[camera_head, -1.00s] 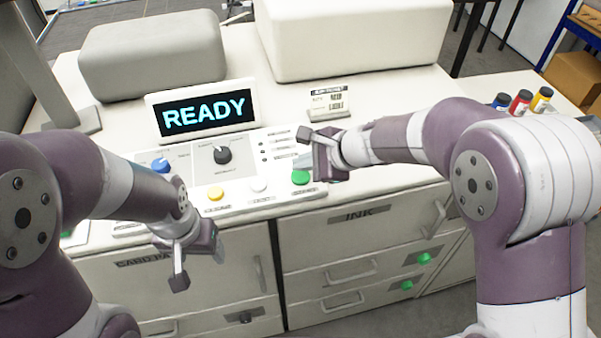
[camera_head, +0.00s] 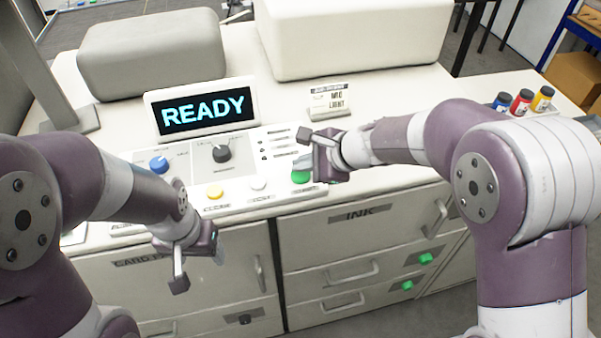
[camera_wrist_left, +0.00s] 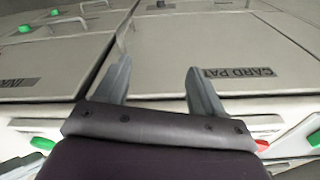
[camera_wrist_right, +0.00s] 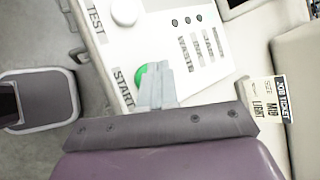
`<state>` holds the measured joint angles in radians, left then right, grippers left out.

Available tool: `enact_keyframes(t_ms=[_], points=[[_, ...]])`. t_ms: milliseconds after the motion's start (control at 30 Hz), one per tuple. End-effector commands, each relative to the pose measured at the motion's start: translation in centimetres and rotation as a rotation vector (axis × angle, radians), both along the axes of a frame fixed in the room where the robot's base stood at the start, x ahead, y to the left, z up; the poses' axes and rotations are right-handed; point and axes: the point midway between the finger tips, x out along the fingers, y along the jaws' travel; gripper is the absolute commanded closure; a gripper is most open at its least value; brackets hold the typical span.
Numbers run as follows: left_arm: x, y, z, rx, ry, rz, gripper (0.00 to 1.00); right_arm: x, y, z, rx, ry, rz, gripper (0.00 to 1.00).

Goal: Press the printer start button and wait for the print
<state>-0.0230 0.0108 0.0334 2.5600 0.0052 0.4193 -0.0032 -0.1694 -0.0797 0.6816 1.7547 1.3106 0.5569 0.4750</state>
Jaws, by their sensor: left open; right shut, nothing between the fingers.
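The printer's control panel (camera_head: 232,200) carries the green start button (camera_head: 300,177), a white button (camera_head: 258,184) and a yellow button (camera_head: 215,194). The display (camera_head: 205,108) behind the panel reads READY in cyan. My right gripper (camera_head: 318,162) is shut and empty, over the green button's right side. In the right wrist view its closed fingers (camera_wrist_right: 156,78) overlap the green button (camera_wrist_right: 140,74), beside the START label; I cannot tell whether they touch it. My left gripper (camera_wrist_left: 158,70) is open and empty, in front of the cabinet below the panel.
A job ticket (camera_head: 328,101) stands behind the panel, reading MID and LIGHT. A blue knob (camera_head: 159,163) and a black knob (camera_head: 221,154) sit on the panel. Ink bottles (camera_head: 522,101) stand at the right.

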Motion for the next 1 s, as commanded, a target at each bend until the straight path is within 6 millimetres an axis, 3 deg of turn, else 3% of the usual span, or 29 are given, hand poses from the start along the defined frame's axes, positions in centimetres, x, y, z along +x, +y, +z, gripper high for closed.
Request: enact_keyframes(t_ms=[1000], points=[[0.0,0.0,-0.79,0.0,0.0,0.0,0.31,-0.01,0.0,-0.69,0.0,-0.001,0.001,1.0]])
